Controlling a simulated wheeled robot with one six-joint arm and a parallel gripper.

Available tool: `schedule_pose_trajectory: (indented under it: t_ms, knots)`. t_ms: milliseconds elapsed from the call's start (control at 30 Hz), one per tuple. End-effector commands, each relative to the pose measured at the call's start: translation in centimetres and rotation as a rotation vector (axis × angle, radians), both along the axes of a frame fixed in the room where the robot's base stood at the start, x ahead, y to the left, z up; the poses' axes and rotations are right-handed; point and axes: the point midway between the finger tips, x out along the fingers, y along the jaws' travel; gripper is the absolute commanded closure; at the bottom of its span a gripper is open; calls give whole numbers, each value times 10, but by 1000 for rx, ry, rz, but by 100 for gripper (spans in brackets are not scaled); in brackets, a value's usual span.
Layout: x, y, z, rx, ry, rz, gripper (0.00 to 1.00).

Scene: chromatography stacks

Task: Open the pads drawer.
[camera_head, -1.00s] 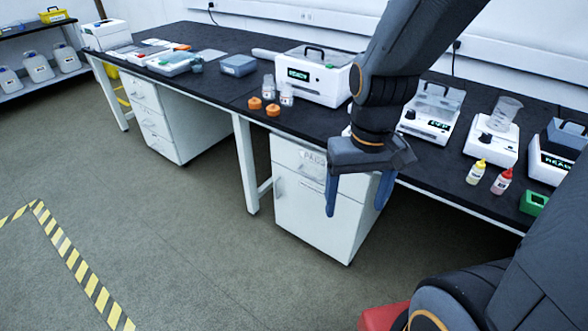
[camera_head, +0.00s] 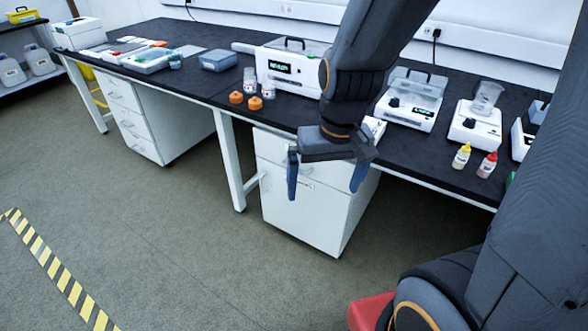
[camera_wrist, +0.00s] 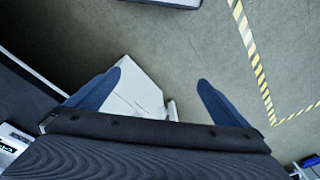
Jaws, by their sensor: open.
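A white cabinet (camera_head: 300,222) stands under the black bench, with an upper drawer (camera_head: 270,147) above a taller lower front. No drawer shows a gap. My arm covers part of the upper drawer, and no label is readable now. My gripper (camera_head: 325,188) is open and empty, its blue fingers pointing down in front of the cabinet in the head view. In the wrist view the gripper's fingers (camera_wrist: 160,78) are spread wide, with the white cabinet (camera_wrist: 132,92) beyond and between them, nearer the left finger. I cannot tell whether they touch it.
The black bench (camera_head: 225,92) carries several instruments, orange caps (camera_head: 254,103) and two dropper bottles (camera_head: 487,165) near its edge. A white bench leg (camera_head: 230,165) stands left of the cabinet. Another drawer cabinet (camera_head: 150,130) is further left. The floor (camera_head: 150,250) in front is clear.

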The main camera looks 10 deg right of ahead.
Motion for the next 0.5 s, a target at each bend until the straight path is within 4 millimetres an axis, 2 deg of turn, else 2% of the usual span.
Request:
schedule_pose_trajectory:
  t_ms: [33,100,300,500]
  knots:
    - [21,10,-23,16,-43,-7,0]
    - [51,23,-42,37,-119,-25,0]
    - [130,52,-86,74,-333,-93,0]
    - [198,68,-122,70,-535,-181,0]
